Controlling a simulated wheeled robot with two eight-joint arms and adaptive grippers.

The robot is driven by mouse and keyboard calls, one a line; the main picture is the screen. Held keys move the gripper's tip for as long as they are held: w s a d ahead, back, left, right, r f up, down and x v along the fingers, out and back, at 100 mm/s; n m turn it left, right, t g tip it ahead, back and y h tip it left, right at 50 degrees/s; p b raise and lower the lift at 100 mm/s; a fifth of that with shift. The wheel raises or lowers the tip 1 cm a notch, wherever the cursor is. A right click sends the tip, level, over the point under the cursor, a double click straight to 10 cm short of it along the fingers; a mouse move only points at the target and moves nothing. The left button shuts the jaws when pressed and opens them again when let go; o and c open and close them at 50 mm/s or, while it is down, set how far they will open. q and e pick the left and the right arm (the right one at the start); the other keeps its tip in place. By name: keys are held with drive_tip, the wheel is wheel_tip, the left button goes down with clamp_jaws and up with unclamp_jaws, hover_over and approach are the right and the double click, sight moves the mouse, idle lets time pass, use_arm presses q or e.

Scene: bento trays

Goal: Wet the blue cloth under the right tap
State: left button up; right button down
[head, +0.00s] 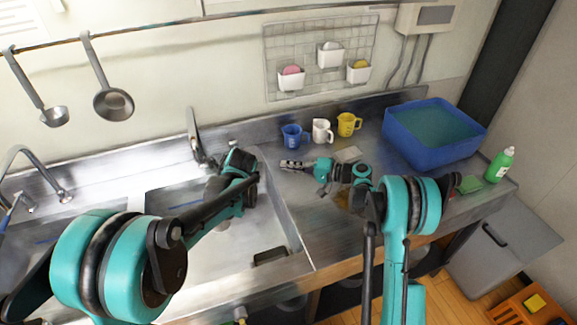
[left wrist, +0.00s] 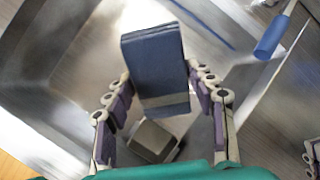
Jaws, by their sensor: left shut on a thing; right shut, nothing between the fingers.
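The blue cloth (left wrist: 155,62) is a folded dark-blue block in the left wrist view, held between the fingers of my left gripper (left wrist: 160,85). Behind it is the metal of the sink. In the head view the left arm reaches over the right basin, and its fingers and the cloth cannot be made out there. The right tap (head: 194,136) stands at the back edge of the right basin, close to the left wrist. No water is visible from it. My right gripper (head: 290,164) is shut and empty over the counter, pointing left.
Blue (head: 291,136), white (head: 322,131) and yellow (head: 348,124) cups stand behind the right gripper. A blue tub (head: 402,145) of water and a green bottle (head: 499,165) stand at the right. The left tap (head: 38,168) is at the far left. The right basin's front wall is near.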

use_arm(q)
drive_tip(key=shift+s+d, duration=1.75)
drive_tip(key=shift+s, duration=0.1)
drive_tip(key=s+d+r+p, duration=0.3)
drive_tip(key=r, duration=0.1)
drive_tip(key=shift+s+d, duration=0.2)
drive_tip(key=shift+s, duration=0.1)
idle(0.4)
idle(0.8)
